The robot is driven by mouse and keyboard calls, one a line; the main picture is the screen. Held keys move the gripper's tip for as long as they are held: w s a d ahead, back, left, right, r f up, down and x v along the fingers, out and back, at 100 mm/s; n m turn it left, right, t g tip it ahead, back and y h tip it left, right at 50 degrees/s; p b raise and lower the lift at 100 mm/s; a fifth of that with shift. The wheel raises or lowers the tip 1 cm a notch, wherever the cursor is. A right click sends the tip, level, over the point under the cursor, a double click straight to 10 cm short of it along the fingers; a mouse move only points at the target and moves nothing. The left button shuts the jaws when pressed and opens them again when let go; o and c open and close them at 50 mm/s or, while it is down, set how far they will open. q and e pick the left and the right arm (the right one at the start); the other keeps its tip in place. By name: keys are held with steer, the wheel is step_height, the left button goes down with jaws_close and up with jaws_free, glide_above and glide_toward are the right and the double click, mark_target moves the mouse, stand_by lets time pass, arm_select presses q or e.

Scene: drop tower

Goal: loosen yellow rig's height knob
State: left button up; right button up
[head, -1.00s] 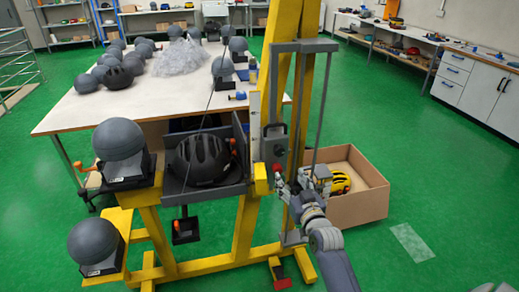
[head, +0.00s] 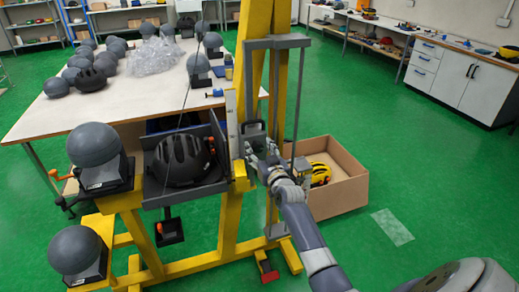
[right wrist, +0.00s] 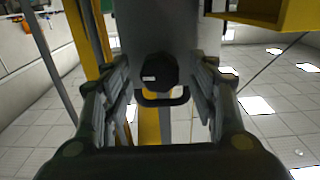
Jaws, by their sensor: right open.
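The yellow rig (head: 230,220) stands in the middle of the head view, with a grey carriage on its upright post. In the right wrist view a dark round knob (right wrist: 158,72) with a small white mark sits on a grey plate (right wrist: 130,35). A dark loop handle (right wrist: 163,101) shows just below the knob there; it also shows in the head view (head: 254,128). My right gripper (head: 262,158) is at the carriage and hides the knob in the head view. Its fingers are open on either side of the knob, with visible gaps. My left gripper is out of view.
A black helmet (head: 182,158) lies in the rig's grey tray, with grey headforms (head: 94,143) on stands at its left. A long table (head: 120,108) stands behind. Green floor at right is open.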

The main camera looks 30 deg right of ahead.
steer(key=c, duration=1.1)
steer(key=shift+o, duration=0.2)
steer(key=shift+m, duration=0.3)
steer(key=m, duration=0.3)
steer(key=shift+d+m, duration=0.1)
steer(key=shift+m, duration=0.3)
steer(key=m, duration=0.4)
steer(key=shift+m, duration=0.3)
steer(key=m, duration=0.4)
steer(key=shift+d, duration=0.1)
steer(key=m, duration=0.4)
steer(key=shift+f+m, duration=0.1)
steer(key=shift+m, duration=0.5)
